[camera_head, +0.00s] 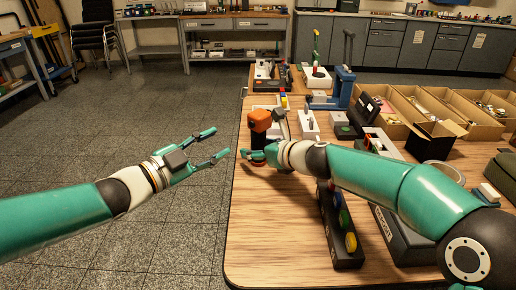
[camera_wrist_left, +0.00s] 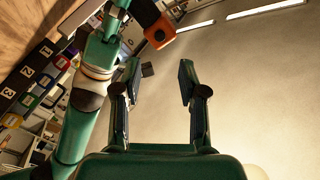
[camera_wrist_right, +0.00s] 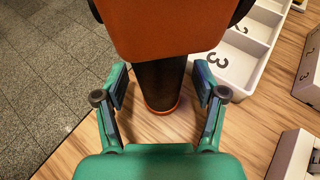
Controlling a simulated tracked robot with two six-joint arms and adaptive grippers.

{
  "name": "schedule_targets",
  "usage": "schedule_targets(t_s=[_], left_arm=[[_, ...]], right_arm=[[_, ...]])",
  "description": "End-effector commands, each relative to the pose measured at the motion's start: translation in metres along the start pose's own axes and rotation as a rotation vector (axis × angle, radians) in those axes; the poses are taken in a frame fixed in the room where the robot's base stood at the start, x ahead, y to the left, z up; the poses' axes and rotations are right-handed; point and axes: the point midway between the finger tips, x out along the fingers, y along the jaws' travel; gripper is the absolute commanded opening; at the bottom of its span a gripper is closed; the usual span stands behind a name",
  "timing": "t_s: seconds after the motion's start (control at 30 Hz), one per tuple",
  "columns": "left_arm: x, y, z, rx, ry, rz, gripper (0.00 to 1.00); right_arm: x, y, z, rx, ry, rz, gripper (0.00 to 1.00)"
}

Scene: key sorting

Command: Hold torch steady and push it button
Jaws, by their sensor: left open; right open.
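The torch has an orange head (camera_head: 260,121) and a dark body, and stands upright on the wooden table near its left edge. In the right wrist view its black body (camera_wrist_right: 160,84) rises between the fingers of my right gripper (camera_wrist_right: 160,98), which is open, with a gap visible on each side. In the head view my right gripper (camera_head: 252,152) is low at the torch. My left gripper (camera_head: 221,143) is open and empty over the floor, left of the table edge. The left wrist view shows the orange head (camera_wrist_left: 154,25) beyond its fingers (camera_wrist_left: 158,75). I cannot make out the torch's button.
A white numbered tray (camera_wrist_right: 240,45) lies close behind the torch. A dark box with coloured buttons (camera_head: 340,225) is at the front of the table (camera_head: 275,235). Cardboard boxes (camera_head: 435,103) fill the right. Open floor lies left of the table.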

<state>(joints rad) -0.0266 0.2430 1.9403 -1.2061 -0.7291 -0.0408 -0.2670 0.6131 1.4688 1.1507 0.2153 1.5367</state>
Motion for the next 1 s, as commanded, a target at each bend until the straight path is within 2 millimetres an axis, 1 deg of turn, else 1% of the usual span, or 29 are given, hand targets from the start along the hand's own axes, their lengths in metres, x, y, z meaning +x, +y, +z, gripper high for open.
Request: schedule_targets(t_s=[0.1,0.33,0.37,0.6,0.77,0.87,1.0], left_arm=[[0.0,0.0,0.0,0.0,0.0,0.0,0.42],[0.0001,0.0001,-0.0001,0.0,0.0,0.0,0.42],[0.0001,0.0001,-0.0001,0.0,0.0,0.0,0.42],[0.0001,0.0001,-0.0001,0.0,0.0,0.0,0.42],[0.0002,0.0001,-0.0001,0.0,0.0,0.0,0.42],[0.0002,0.0001,-0.0001,0.0,0.0,0.0,0.27],[0.0002,0.0001,-0.0001,0.0,0.0,0.0,0.03]], right_arm=[[0.0039,0.0,-0.0001,0.001,0.0,0.0,0.7],[0.004,-0.0001,-0.0001,0.0,0.0,0.0,0.7],[0.004,-0.0001,-0.0001,0.0,0.0,0.0,0.67],[0.0037,-0.0001,-0.0001,0.0,0.0,0.0,0.27],[0.0037,-0.0002,-0.0001,0.0,0.0,0.0,0.0],[0.0036,-0.0003,-0.0001,0.0,0.0,0.0,0.0],[0.0036,-0.0003,-0.0001,0.0,0.0,0.0,0.0]])
